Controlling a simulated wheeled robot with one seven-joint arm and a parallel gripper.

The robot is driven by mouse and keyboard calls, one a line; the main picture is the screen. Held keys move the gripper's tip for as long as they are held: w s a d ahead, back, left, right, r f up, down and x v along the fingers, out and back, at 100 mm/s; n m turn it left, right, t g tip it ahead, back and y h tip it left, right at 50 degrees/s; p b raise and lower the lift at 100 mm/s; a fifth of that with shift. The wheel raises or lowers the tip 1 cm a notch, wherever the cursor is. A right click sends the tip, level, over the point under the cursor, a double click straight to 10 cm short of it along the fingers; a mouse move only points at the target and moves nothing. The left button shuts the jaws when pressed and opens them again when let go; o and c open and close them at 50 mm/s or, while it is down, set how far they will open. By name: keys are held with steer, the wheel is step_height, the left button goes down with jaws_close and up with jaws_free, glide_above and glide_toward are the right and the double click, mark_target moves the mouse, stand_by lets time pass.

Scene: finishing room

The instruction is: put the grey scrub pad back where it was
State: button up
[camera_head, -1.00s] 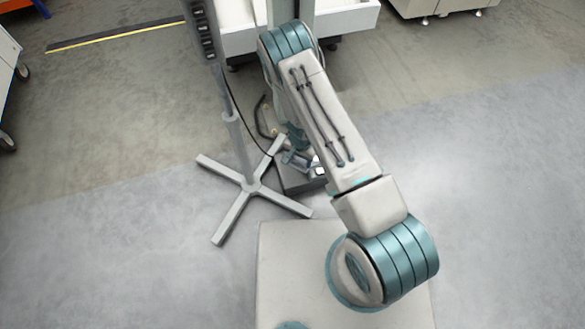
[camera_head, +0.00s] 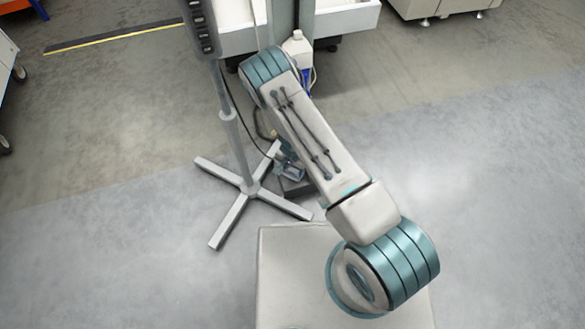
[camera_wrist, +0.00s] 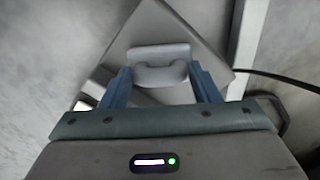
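My gripper shows in the wrist view (camera_wrist: 161,78), its two blue fingers on either side of a light grey piece with a rounded, handle-like front. This piece, which looks like the grey scrub pad (camera_wrist: 161,54), fills the gap between the fingertips, and the fingers appear shut on it. Behind it is a flat grey square surface (camera_wrist: 205,45), turned at an angle. I cannot tell whether the pad touches that surface. In the head view my gripper (camera_head: 290,168) is low near the stand's foot, mostly hidden by my arm, and the pad cannot be made out.
A grey stand with a cross-shaped foot (camera_head: 232,218) is just left of my gripper, with a dark cable hanging by it. A white bottle (camera_head: 297,47) stands near a white bench (camera_head: 345,20) behind my arm. Open floor (camera_head: 480,160) lies to the right.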

steer(key=o, duration=0.4)
steer(key=shift+r, duration=0.1)
step_height(320, 180, up, 12)
steer(key=p, duration=0.5)
step_height(320, 180, up, 15)
steer(key=n+y, duration=0.1)
steer(key=y, duration=0.1)
glide_above(292, 169)
steer(key=w, duration=0.1)
steer(key=s+d+r+n, duration=0.1)
steer(key=s+r, duration=0.1)
steer(key=r, duration=0.5)
steer(key=s+d+r+n, duration=0.1)
steer(key=s+r, duration=0.1)
steer(key=r, duration=0.5)
steer(key=s+d+r+n, duration=0.1)
steer(key=s+d+r, duration=0.3)
steer(key=s, duration=0.1)
steer(key=s+d+r+n+h, duration=0.1)
steer(key=s+d+r, duration=0.2)
steer(key=s+r, duration=0.2)
steer(key=s+d+r+n+t+h, duration=0.1)
steer(key=s+d+r, duration=0.3)
steer(key=s+r, duration=0.1)
steer(key=shift+s+d+r, duration=0.2)
steer(key=shift+s+d, duration=0.1)
steer(key=shift+s, duration=0.05)
